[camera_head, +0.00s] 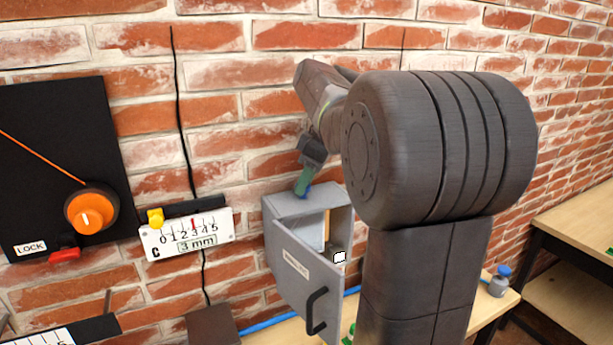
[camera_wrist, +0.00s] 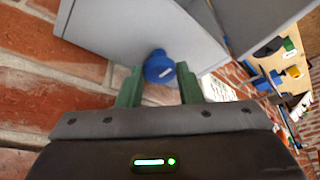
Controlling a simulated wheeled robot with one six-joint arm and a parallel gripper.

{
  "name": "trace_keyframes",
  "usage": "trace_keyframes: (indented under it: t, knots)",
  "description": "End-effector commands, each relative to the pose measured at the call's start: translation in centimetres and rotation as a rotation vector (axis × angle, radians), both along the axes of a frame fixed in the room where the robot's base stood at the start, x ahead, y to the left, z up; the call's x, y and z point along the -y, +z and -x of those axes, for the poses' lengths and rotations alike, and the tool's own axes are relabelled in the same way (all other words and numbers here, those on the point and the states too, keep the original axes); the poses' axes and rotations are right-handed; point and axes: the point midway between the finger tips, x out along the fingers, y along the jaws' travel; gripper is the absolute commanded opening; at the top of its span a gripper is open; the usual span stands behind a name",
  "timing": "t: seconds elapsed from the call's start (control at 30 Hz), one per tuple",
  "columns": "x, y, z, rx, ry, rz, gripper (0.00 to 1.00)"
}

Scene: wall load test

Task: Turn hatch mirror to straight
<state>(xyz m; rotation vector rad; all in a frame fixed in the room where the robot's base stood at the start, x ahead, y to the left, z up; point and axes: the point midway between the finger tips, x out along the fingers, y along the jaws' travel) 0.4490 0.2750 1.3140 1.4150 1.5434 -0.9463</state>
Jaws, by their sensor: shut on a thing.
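A grey wall box (camera_head: 300,205) hangs on the brick wall, with its labelled door (camera_head: 285,262) swung open and a black handle on it. A blue knob (camera_wrist: 158,66) with a white mark stands on the box's top face. My gripper (camera_head: 304,187) reaches down to the knob from above; in the wrist view its green fingers (camera_wrist: 160,86) are on either side of the knob, shut on it. Inside the box a pale and orange-brown surface (camera_head: 325,232) shows in part; I cannot tell whether it is the mirror or its angle.
Left of the box are a scale plate (camera_head: 187,236) with a yellow knob (camera_head: 156,218) and a black panel (camera_head: 60,150) with an orange dial (camera_head: 90,208). A wooden bench (camera_head: 262,330) runs below. My arm hides the wall to the right of the box.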

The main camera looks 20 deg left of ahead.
Motion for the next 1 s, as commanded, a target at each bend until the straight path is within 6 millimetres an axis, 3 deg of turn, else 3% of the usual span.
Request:
trace_keyframes:
  t: [0.4,0.43,0.53,0.83,1.0]
  knots:
    - [0.0,0.2,0.0,0.004,0.008,-0.002,0.09]
    - [0.0,0.2,0.0,0.004,0.008,-0.002,0.36]
    - [0.0,0.1,0.0,0.003,0.007,-0.002,0.53]
    - [0.0,0.2,0.0,0.002,0.007,-0.001,0.53]
    - [0.7,1.7,-0.1,0.003,0.006,-0.002,0.53]
